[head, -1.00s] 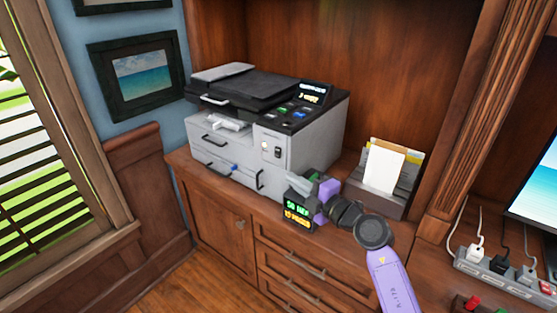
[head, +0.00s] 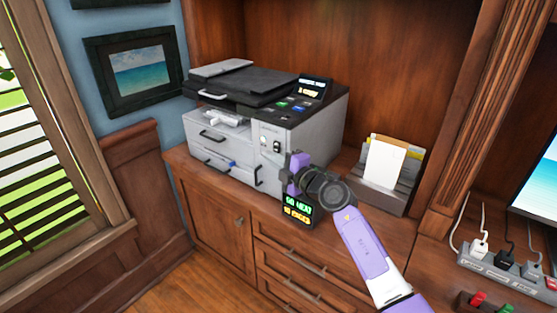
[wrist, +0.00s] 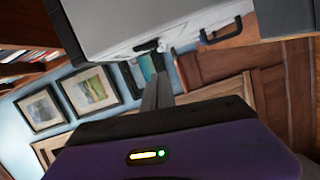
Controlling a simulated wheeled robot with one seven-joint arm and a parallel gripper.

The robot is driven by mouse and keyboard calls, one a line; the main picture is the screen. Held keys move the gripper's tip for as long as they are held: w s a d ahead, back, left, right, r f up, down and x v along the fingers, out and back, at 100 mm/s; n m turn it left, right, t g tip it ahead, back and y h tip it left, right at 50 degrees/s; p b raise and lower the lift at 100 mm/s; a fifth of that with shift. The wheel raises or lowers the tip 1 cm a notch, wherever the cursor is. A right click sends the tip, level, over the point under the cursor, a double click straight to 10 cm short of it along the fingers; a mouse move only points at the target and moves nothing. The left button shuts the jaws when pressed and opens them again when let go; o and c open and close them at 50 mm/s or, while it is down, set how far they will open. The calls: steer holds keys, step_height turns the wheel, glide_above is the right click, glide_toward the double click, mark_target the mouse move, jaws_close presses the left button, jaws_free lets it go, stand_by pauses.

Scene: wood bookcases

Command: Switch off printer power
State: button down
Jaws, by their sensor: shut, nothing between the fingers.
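The grey and black printer (head: 225,135) stands on the wooden cabinet. A small switch (head: 277,147) is on the right part of its front face, with a pale round spot beside it. The printer's top screen (head: 312,86) is lit. My gripper (head: 287,160) is in front of the printer's right front, just below the switch; I cannot tell whether it touches the printer. In the wrist view, the fingers (wrist: 158,90) are together and empty, and the printer's pale body (wrist: 150,25) fills the top.
A paper holder (head: 385,180) stands right of the printer. A power strip (head: 510,270) with several plugs lies at the far right. The window (head: 45,150) is at the left.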

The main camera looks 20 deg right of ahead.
mark_target(277, 147)
steer(key=shift+w+d+f+b, duration=0.1)
steer(key=shift+w+d+b, duration=0.15)
steer(key=shift+w+d, duration=0.3)
steer(key=shift+w+d+f+b, duration=0.1)
steer(key=shift+w+d+b, duration=0.2)
steer(key=shift+d, duration=0.45)
